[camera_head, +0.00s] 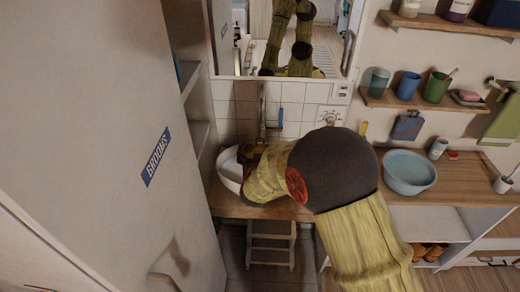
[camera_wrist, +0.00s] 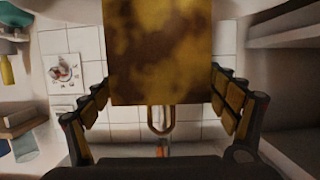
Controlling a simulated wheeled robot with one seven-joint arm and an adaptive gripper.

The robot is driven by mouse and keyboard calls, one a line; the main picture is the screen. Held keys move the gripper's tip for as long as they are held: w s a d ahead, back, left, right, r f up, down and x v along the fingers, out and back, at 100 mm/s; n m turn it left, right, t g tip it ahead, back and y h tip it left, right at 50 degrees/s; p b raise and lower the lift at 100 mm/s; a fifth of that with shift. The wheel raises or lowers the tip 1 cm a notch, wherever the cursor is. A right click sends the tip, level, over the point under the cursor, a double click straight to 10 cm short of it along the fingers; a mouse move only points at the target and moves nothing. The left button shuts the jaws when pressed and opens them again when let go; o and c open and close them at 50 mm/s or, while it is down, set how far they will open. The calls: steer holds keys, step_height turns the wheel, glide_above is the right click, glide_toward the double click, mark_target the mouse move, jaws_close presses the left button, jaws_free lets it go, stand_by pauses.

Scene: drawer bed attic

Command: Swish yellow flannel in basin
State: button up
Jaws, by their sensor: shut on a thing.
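A flat yellow-brown piece, which looks like the yellow flannel (camera_wrist: 160,45), fills the upper middle of the wrist view. My gripper (camera_wrist: 160,92) has one finger on each side of it and is shut on it. In the head view my gripper (camera_head: 249,160) is at the right side of a white basin (camera_head: 229,176) under the tap. My arm hides part of this basin, and the flannel cannot be made out there. A separate light blue basin (camera_head: 408,172) stands on the wooden counter to the right, apart from my gripper.
The tap (camera_head: 263,122) is on the tiled wall behind the white basin, under a mirror. A tall white cabinet (camera_head: 130,150) stands close on the left. A shelf with cups (camera_head: 408,86) is at the right. A step stool (camera_head: 271,242) is below the counter.

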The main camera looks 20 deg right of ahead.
steer(key=shift+f+b, duration=3.75)
steer(key=shift+f, duration=1.75)
steer(key=shift+d, duration=0.1)
steer(key=shift+s+d+b, duration=0.15)
steer(key=shift+s+d, duration=0.1)
steer(key=shift+d, duration=0.5)
steer(key=shift+s+d+b, duration=0.2)
steer(key=shift+s+d, duration=0.05)
steer(key=shift+d, duration=0.5)
steer(key=shift+s+d+b, duration=0.15)
steer(key=shift+s+d, duration=0.1)
steer(key=shift+d, duration=0.5)
steer(key=shift+w+a+p, duration=0.25)
steer(key=shift+w+a, duration=0.25)
steer(key=shift+a, duration=1.05)
steer(key=shift+w+a+p, duration=0.3)
steer(key=shift+w+a, duration=0.2)
steer(key=shift+a, duration=1.1)
steer(key=shift+w+a+p, duration=0.25)
steer(key=shift+w+a, duration=0.25)
steer(key=shift+a, duration=1.05)
steer(key=shift+s+d, duration=0.3)
steer(key=shift+d, duration=0.55)
steer(key=shift+s+d, duration=0.25)
steer(key=shift+d, duration=0.55)
steer(key=shift+s+d+b, duration=0.2)
steer(key=shift+d+b, duration=0.15)
steer(key=shift+d, duration=0.35)
